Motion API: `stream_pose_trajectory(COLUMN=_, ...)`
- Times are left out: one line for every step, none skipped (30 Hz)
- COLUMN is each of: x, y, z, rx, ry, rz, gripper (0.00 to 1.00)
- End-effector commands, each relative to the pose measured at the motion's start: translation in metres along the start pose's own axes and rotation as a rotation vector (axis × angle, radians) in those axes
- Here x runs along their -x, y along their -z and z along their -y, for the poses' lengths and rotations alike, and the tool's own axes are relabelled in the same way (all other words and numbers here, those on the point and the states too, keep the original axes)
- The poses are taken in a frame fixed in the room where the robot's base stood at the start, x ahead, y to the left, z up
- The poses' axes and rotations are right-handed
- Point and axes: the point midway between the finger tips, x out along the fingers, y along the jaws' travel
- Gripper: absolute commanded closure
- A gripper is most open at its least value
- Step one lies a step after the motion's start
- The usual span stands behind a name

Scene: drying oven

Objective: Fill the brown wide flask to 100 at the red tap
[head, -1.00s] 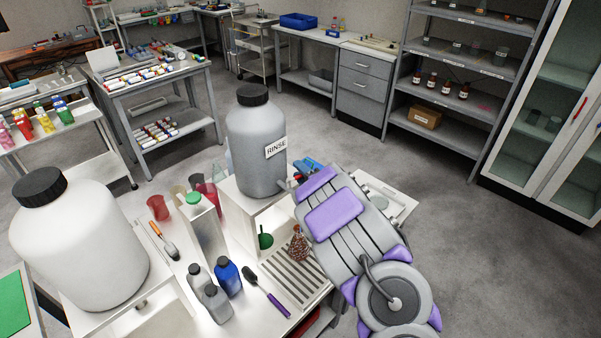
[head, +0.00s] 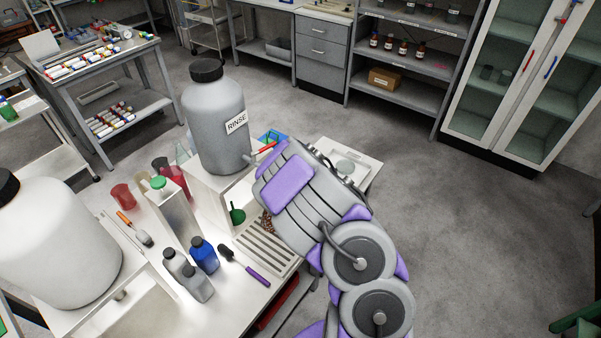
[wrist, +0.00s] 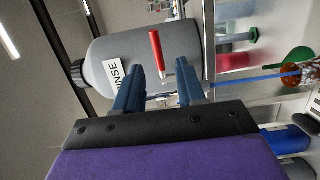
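The grey tank labelled RINSE (head: 215,125) stands on a white stand. Its tap has a red handle (head: 266,148), which also shows in the wrist view (wrist: 156,50). The brown flask (head: 267,222) stands below on the slatted drain, mostly hidden by my arm. In the wrist view the flask (wrist: 302,74) is at the right edge, cut off. A thin blue stream (wrist: 250,79) runs from the tap area to it. Its fill level cannot be read. My gripper (wrist: 158,78) is open, its dark blue fingers apart near the red handle, holding nothing visible.
A slatted drain (head: 262,248), grey and blue bottles (head: 204,256), a purple-handled brush (head: 245,266) and a green funnel (head: 237,213) are near the flask. A large white tank (head: 60,245) stands at left. The floor at right is clear.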

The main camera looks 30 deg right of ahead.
Motion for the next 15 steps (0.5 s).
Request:
stream_pose_trajectory(x=0.008, y=-0.001, z=0.0, rx=0.0, ry=0.003, rz=0.003, gripper=0.61)
stream_pose_trajectory(x=0.013, y=-0.001, z=-0.001, rx=0.001, ry=0.002, rz=0.002, gripper=0.61)
stream_pose_trajectory(x=0.013, y=-0.003, z=0.0, rx=-0.002, ry=0.001, rz=0.007, gripper=0.61)
stream_pose_trajectory(x=0.014, y=-0.003, z=0.001, rx=-0.003, ry=0.004, rz=0.009, gripper=0.61)
stream_pose_trajectory(x=0.016, y=-0.004, z=0.002, rx=-0.004, ry=0.005, rz=0.01, gripper=0.61)
stream_pose_trajectory(x=0.018, y=-0.004, z=0.003, rx=-0.005, ry=0.008, rz=0.012, gripper=0.61)
stream_pose_trajectory(x=0.019, y=-0.005, z=0.003, rx=-0.004, ry=0.01, rz=0.013, gripper=0.61)
stream_pose_trajectory(x=0.021, y=-0.005, z=0.004, rx=-0.006, ry=0.01, rz=0.015, gripper=0.61)
stream_pose_trajectory(x=0.023, y=-0.005, z=0.004, rx=-0.007, ry=0.011, rz=0.015, gripper=0.61)
stream_pose_trajectory(x=0.025, y=-0.005, z=0.004, rx=-0.006, ry=0.012, rz=0.014, gripper=0.61)
stream_pose_trajectory(x=0.026, y=-0.005, z=0.004, rx=-0.007, ry=0.011, rz=0.015, gripper=0.61)
stream_pose_trajectory(x=0.029, y=-0.005, z=0.004, rx=-0.007, ry=0.01, rz=0.014, gripper=0.61)
stream_pose_trajectory(x=0.03, y=-0.005, z=0.003, rx=-0.005, ry=0.009, rz=0.013, gripper=0.61)
stream_pose_trajectory(x=0.032, y=-0.005, z=0.003, rx=-0.006, ry=0.007, rz=0.013, gripper=0.61)
stream_pose_trajectory(x=0.034, y=-0.004, z=0.002, rx=-0.005, ry=0.004, rz=0.01, gripper=0.61)
